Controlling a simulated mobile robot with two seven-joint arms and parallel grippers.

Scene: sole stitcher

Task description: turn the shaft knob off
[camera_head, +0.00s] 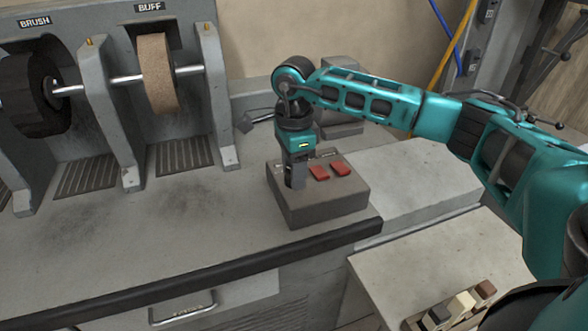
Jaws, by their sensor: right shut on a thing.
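A grey control box (325,207) sits on the bench near its right front corner. Two red switches (340,168) show on its top face. My right gripper (295,183) points straight down over the left part of that face, left of the red switches. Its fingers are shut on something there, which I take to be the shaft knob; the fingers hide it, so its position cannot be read. Part of a label shows behind the fingers. My left gripper is not in view.
A brush wheel (35,95) and a buff wheel (156,73) sit on a shaft at the back left, between grey uprights. The bench top (170,235) in front is clear. A lower surface at bottom right holds several small blocks (461,303).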

